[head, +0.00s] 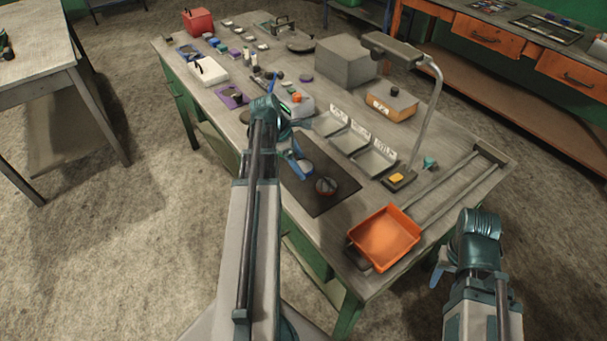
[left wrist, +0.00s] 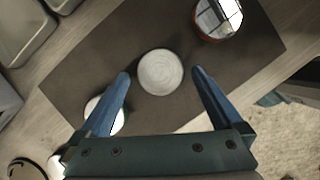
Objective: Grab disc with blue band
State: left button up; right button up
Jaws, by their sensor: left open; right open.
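A round disc with a pale grey top (left wrist: 160,72) lies on a dark mat (left wrist: 75,75) in the left wrist view. It also shows in the head view (head: 304,169), where its side looks bluish beside my blue finger; its band is hard to make out. My left gripper (left wrist: 160,75) is open above the mat, with its fingers on either side of this disc in the picture and nothing held. A mirror-topped disc with an orange-red band (head: 326,186) lies nearby on the mat. Another pale disc (left wrist: 92,106) is partly hidden by the left finger. My right gripper (head: 440,272) is open, beside the table's near right corner.
An orange tray (head: 384,238) stands at the near right table edge. Grey labelled bins (head: 347,142) and a lamp (head: 432,110) stand behind the mat. A grey block (head: 345,62) and many small items fill the far end. The mat's near right part is clear.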

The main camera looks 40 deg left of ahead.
pick_arm(q)
jog(key=shift+d+f, duration=0.1)
jog(key=shift+f, duration=0.1)
grip_shut()
dwell(0.4)
